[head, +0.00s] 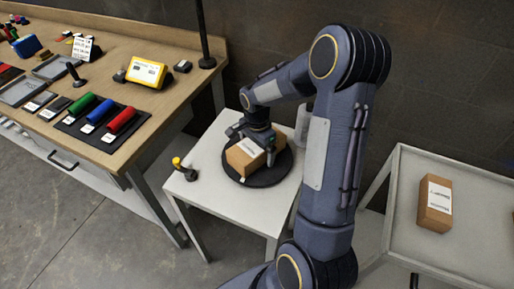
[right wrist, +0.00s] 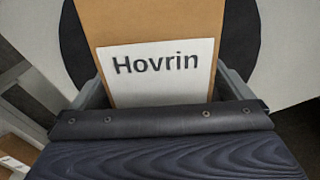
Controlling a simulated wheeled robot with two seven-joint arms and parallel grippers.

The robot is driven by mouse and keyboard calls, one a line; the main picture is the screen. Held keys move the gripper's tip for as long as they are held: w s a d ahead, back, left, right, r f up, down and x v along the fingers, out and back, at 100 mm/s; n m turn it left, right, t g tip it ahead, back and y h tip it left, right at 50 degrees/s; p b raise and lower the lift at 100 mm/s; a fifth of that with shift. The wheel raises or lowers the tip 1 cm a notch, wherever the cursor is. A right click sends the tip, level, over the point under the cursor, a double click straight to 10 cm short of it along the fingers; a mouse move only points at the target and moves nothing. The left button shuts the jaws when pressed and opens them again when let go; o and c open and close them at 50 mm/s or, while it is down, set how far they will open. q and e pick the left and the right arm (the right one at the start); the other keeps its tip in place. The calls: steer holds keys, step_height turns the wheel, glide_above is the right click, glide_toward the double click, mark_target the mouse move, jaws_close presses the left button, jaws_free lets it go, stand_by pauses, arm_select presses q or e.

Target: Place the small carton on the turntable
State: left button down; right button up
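A small brown carton (head: 243,158) with a white label is at the black round turntable (head: 262,180) on the white table. The right wrist view shows a carton (right wrist: 150,25) with a label reading "Hovrin" over the dark disc (right wrist: 245,40). My right gripper (head: 264,145) reaches down over this carton, one finger on each side. In the right wrist view the fingers (right wrist: 165,88) appear to touch its sides. Its underside is hidden, so I cannot tell whether it rests fully on the disc. My left gripper is not in view.
A yellow-topped dark tool (head: 181,168) stands at the white table's left edge. A second carton (head: 435,203) lies on the grey table at right. The wooden bench (head: 160,115) at left holds red, blue and green cylinders and a yellow device (head: 146,71).

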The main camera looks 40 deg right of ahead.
steer(key=shift+r, duration=0.4)
step_height(320, 180, up, 11)
steer(key=shift+r, duration=0.15)
steer(key=s+a+r+n+t+y, duration=0.2)
steer(key=s+a+n, duration=0.5)
steer(key=s, duration=0.2)
steer(key=s+a+r+n+t+y, duration=0.1)
steer(key=s+a+r+n+t, duration=0.1)
steer(key=s+a+n, duration=0.6)
steer(key=shift+s+a+t+y, duration=0.25)
steer(key=shift+s+t+y, duration=0.15)
steer(key=shift+s+t, duration=0.6)
steer(key=shift+s, duration=0.2)
